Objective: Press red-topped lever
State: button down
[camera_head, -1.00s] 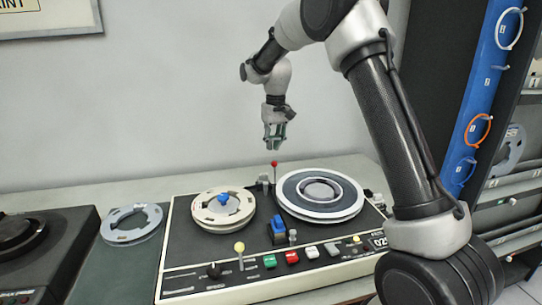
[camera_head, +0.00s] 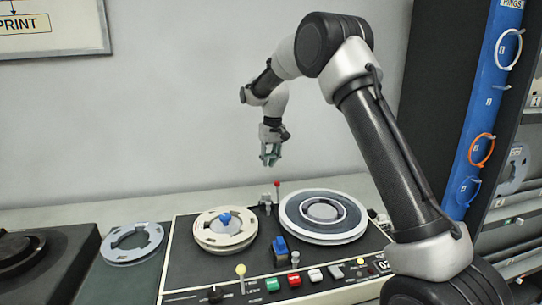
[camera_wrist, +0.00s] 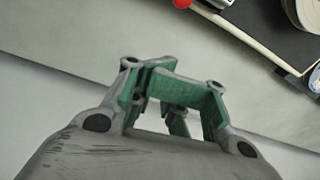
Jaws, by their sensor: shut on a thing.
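The red-topped lever (camera_head: 277,184) stands upright at the back edge of the tape deck, between the two reels. Its red knob (camera_wrist: 182,3) shows at the top edge of the wrist view. My gripper (camera_head: 269,161) hangs above and slightly left of the lever in the head view, apart from it. In the wrist view, my gripper's green-padded fingers (camera_wrist: 176,92) are clear of the lever. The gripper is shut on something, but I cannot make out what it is.
The tape deck (camera_head: 190,275) carries a left reel (camera_head: 212,238), a right reel (camera_head: 290,226), a blue lever (camera_head: 280,246), a cream-topped lever (camera_head: 241,270) and several coloured buttons. A loose ring (camera_head: 120,256) lies left of the deck. A wall stands behind.

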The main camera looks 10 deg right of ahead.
jog(key=shift+s+d+f, duration=0.2)
jog(key=shift+s+f, duration=1.55)
jog(key=shift+f, duration=0.2)
jog(key=shift+s, duration=0.1)
jog(key=shift+s+r+t, duration=0.15)
jog(key=shift+s+t, duration=0.05)
jog(key=shift+t, duration=0.1)
